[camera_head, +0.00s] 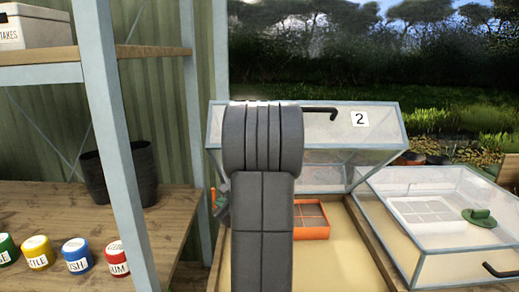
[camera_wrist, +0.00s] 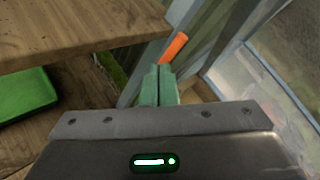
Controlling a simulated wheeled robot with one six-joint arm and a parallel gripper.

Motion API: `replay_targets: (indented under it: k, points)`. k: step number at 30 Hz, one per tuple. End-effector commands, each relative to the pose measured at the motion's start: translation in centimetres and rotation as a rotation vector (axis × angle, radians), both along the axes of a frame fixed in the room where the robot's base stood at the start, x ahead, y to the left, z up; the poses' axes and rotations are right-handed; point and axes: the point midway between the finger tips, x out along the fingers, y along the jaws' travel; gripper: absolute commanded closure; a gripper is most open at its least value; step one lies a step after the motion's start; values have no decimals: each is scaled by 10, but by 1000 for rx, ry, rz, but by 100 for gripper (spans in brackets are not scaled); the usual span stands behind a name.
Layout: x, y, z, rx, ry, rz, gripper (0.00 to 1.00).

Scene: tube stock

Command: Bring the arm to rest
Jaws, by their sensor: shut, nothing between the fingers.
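My gripper (camera_wrist: 158,86) shows in the wrist view with its two green fingers together and nothing between them. It is tilted over the gap between a wooden shelf and a glazed frame. In the head view my grey arm stands in the middle of the picture and hides what is behind it.
A shelf unit (camera_head: 111,130) with colored labelled pots and a black pot (camera_head: 145,172) stands left. Cold frame 2 (camera_head: 360,140) is open, with an orange tray (camera_head: 311,232) inside. A closed cold frame (camera_head: 470,262) is right. The wrist view shows a green tray (camera_wrist: 25,92).

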Motion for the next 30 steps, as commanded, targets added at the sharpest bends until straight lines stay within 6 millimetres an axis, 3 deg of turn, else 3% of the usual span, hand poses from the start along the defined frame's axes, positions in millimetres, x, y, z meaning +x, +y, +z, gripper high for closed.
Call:
replay_targets:
  k: [1,10,30]
  points:
    - [-3,0,-10,1,-11,-2,100]
    - [-12,1,-24,-2,-69,-9,100]
    - [-12,1,-19,-2,-74,-8,100]
